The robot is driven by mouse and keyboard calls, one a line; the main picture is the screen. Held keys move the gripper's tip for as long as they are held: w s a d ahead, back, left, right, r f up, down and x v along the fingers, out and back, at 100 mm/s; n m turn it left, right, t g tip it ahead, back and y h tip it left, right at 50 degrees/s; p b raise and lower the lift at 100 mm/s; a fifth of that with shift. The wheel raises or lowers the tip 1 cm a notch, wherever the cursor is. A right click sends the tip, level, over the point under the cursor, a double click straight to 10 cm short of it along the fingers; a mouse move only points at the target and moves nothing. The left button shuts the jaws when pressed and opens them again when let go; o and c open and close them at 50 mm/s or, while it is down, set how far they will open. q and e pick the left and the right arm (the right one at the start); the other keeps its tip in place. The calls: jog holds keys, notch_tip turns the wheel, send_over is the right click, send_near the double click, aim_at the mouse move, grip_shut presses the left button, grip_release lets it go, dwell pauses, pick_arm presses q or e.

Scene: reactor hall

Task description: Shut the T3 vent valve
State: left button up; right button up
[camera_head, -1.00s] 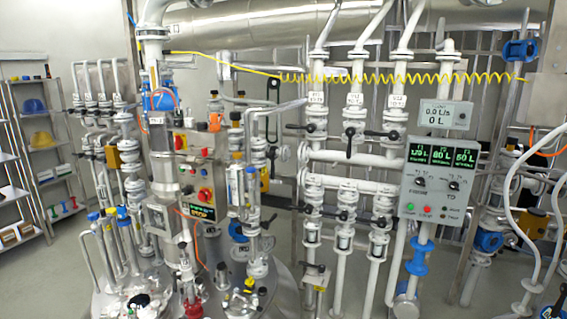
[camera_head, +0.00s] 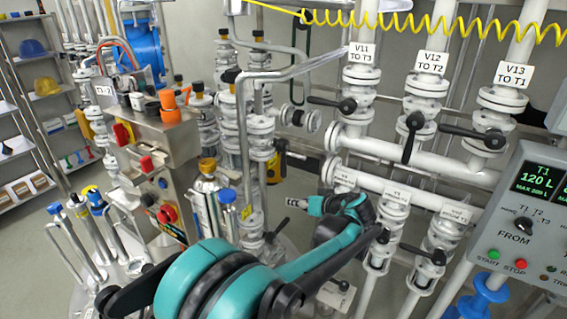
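No valve in view has a label that I can read as T3 vent, so I cannot tell which one it is. The V11 "to T3" valve handle (camera_head: 326,102) points left, level. The V12 handle (camera_head: 410,137) hangs straight down, and the V13 handle (camera_head: 468,132) points left.
A control box with red buttons (camera_head: 150,165) stands at left. A panel with a T1 display (camera_head: 520,220) is at right. Lower valves (camera_head: 435,255) sit close to my arm. A yellow coiled hose (camera_head: 420,22) crosses above. Shelves (camera_head: 25,130) stand far left.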

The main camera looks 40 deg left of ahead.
aim_at(285, 167)
pick_arm(q)
jog(key=w+a+n+y, duration=0.2)
jog(key=w+a, duration=0.1)
jog(key=a, duration=0.1)
jog(key=w+a+r+n+g+y, duration=0.1)
jog(key=w+a+n+y, duration=0.1)
jog(key=a, duration=0.3)
jog(key=w+a+r+n+g+y, duration=0.1)
jog(key=w+a+n+y, duration=0.1)
jog(key=w+a+n, duration=0.1)
jog(key=shift+w+a+y, duration=0.4)
jog(key=shift+w+a, duration=0.3)
jog(key=shift+w, duration=0.35)
jog(key=shift+a, duration=0.45)
grip_shut()
